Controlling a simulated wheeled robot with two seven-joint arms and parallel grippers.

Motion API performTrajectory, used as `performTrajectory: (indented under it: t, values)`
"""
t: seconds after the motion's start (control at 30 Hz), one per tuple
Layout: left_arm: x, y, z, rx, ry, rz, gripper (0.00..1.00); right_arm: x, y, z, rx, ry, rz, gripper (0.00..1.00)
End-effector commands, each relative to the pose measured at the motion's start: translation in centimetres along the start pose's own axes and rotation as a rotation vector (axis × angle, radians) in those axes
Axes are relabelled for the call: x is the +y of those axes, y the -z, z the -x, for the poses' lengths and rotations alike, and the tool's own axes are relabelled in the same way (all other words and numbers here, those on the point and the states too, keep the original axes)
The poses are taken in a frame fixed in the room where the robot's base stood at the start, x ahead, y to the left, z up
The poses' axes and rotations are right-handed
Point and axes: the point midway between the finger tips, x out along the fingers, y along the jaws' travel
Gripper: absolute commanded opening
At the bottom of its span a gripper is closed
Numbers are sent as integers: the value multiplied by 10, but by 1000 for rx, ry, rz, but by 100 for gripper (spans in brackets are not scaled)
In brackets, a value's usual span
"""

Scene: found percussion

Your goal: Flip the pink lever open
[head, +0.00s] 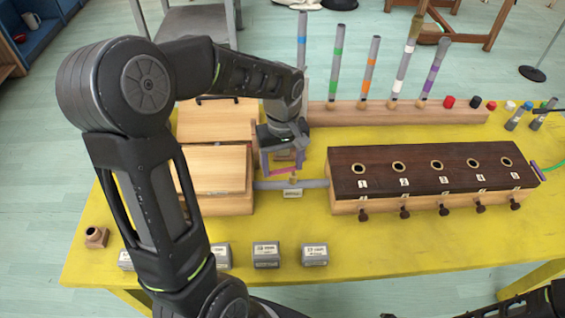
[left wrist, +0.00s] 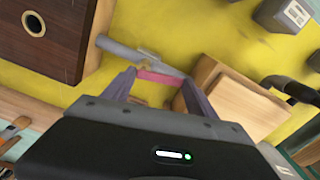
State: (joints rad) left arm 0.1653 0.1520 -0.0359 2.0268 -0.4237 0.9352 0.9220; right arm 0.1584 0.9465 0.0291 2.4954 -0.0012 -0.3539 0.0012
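The pink lever (head: 285,157) sits above a grey pipe (head: 312,184) that joins the light wooden box to the dark-topped wooden chest. My left gripper (head: 282,167) is over the pipe, its purple fingers pointing down and spread apart. In the left wrist view the pink lever (left wrist: 158,77) lies crosswise between the two fingertips of my left gripper (left wrist: 159,79), close to both. I cannot tell whether they touch it. The grey pipe (left wrist: 118,48) runs just beyond the fingertips. Part of the lever is hidden by the fingers. My right gripper is out of view.
The dark-topped chest (head: 430,168) has numbered holes and front knobs. The light wooden box (head: 222,170) stands left of the pipe. Banded tubes stand in a wooden rack (head: 440,112) behind. Small grey blocks (head: 266,254) line the front of the yellow table (head: 370,245).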

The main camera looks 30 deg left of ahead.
Motion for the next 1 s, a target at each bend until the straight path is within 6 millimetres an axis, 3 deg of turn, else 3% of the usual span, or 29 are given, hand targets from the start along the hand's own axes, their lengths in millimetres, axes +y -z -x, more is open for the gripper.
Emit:
performTrajectory:
  t: [0.43,1.0]
  values:
    - [0,0,0,0,0,0,27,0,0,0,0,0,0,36]
    - [1,7,0,0,0,-242,26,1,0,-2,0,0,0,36]
